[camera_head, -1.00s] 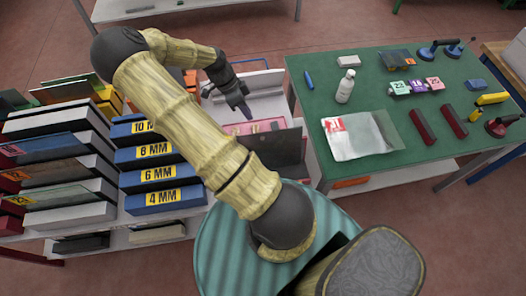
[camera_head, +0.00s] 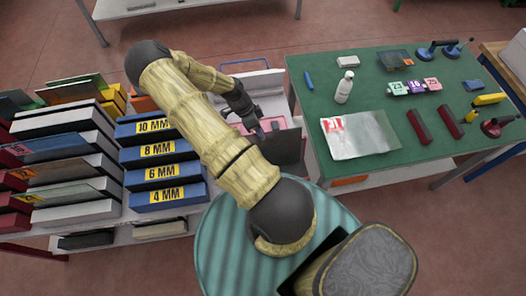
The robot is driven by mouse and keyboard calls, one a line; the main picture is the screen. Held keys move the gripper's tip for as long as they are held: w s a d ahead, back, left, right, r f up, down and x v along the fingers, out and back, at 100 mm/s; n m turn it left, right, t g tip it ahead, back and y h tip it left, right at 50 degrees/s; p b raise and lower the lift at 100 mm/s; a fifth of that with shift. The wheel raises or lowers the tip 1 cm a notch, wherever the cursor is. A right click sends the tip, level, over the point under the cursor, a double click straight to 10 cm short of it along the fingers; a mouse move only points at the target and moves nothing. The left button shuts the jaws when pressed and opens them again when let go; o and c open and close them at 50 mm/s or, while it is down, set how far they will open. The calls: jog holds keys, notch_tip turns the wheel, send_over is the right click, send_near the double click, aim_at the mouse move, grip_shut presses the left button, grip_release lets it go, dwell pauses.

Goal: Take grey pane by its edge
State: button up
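A dark grey pane (camera_head: 290,150) stands upright at the front right of a white tray-like station (camera_head: 262,84) with a pink inside, left of the green table. My gripper (camera_head: 259,134) is low over the pink area, just left of the pane's upper left part. I cannot tell whether it touches the pane. The fingers are small and dark here, so their opening does not show. My own arm hides part of the station and the lower left of the pane.
A rack of panes and blocks (camera_head: 62,150) and blue boxes labelled by thickness (camera_head: 168,197) stand to the left. The green table (camera_head: 385,165) at right holds a white bottle (camera_head: 344,87), a wrapped sheet (camera_head: 358,136), red blocks and suction cups. Red floor is open behind.

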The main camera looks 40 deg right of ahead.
aim_at(264, 140)
jog(key=p+x, duration=0.2)
jog(key=x, duration=0.1)
jog(key=shift+s+a+f+p, duration=0.15)
jog(key=shift+s+f+p, duration=0.15)
jog(key=shift+p, duration=0.1)
jog(key=shift+s+f, duration=0.15)
jog(key=shift+f, duration=0.4)
grip_shut()
jog(key=shift+r, duration=0.2)
dwell(1.1)
